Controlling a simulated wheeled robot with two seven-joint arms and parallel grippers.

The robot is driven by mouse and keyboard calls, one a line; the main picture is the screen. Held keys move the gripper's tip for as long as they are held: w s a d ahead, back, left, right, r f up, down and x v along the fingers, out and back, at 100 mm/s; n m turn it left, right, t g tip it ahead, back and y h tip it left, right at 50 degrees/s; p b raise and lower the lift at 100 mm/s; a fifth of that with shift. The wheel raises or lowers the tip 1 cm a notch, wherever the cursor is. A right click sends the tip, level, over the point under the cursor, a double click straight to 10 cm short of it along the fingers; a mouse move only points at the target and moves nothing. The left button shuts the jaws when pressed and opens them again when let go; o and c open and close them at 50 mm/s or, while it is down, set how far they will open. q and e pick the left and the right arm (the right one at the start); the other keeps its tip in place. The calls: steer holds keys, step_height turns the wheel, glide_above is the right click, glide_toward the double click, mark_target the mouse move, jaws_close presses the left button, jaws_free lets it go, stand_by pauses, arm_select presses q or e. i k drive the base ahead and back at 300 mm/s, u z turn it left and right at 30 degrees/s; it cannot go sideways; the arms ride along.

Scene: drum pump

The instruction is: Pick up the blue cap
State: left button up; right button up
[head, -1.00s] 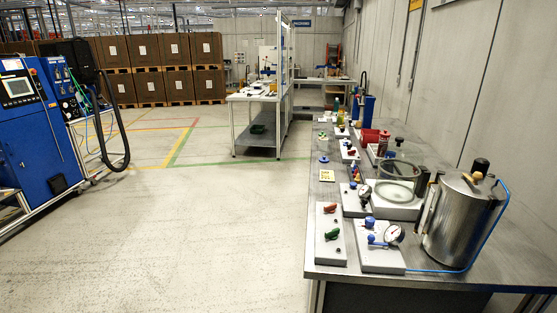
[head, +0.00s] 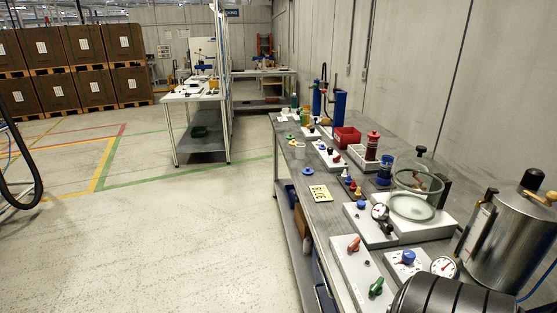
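A small round blue cap (head: 307,171) lies near the left edge of the grey workbench (head: 322,218), on bare table top. It has a wide rim and a raised middle. Other blue parts also show: a jar with a blue top (head: 385,163), a blue knob (head: 361,205) and a blue dial knob (head: 408,257). Neither of my grippers shows in the head view, so their state is hidden.
A yellow card (head: 320,193) lies near the cap. Behind are a clear cup (head: 299,150) and a red bin (head: 347,136). A glass vessel (head: 413,196) and steel tank (head: 500,240) stand right. Open floor (head: 180,240) lies left of the bench.

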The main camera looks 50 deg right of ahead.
mark_target(308, 172)
steer(key=i, duration=2.15)
steer(key=z, duration=3.7)
steer(key=i, duration=0.55)
steer(key=z, duration=0.05)
